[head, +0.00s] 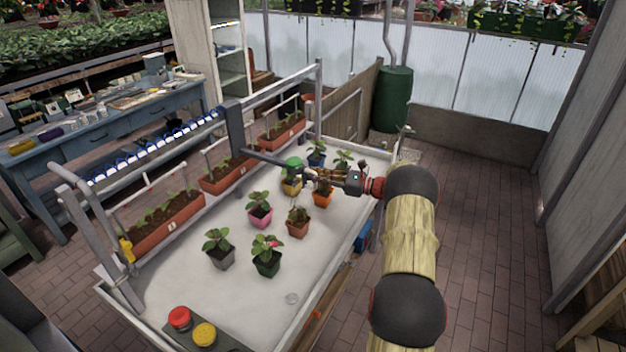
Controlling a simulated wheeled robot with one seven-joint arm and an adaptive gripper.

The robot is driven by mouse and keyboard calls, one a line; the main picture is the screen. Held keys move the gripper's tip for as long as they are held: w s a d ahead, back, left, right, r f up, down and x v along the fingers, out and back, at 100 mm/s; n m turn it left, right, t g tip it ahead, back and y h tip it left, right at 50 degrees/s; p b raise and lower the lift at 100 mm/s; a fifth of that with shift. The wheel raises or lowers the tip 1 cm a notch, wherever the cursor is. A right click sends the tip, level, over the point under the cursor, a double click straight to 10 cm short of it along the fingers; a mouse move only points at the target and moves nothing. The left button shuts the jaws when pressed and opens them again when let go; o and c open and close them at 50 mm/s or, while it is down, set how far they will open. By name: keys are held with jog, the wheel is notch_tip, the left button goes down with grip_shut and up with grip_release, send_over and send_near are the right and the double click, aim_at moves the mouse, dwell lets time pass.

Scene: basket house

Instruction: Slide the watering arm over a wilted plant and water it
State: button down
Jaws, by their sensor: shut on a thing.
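The watering arm has a dark grey carriage (232,128) on the overhead rail, and its thin bar (266,158) reaches out over the white table. A green knob (293,162) is near the bar's outer end. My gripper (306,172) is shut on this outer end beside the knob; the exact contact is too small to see. A brownish, drooping plant (298,214) in a terracotta pot stands below and in front of my gripper. Yellow, orange and blue pots are partly hidden near my gripper.
The white table (190,298) has a raised rim and bare room at its front left. Red (179,317) and yellow (204,334) buttons sit at its near corner. Long terracotta planters (168,228) line the left side below the rail (150,155). Brick floor is clear at right.

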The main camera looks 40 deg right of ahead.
jog(key=shift+d+f, duration=0.1)
jog(key=c, duration=1.9)
grip_release()
jog(key=v, duration=1.2)
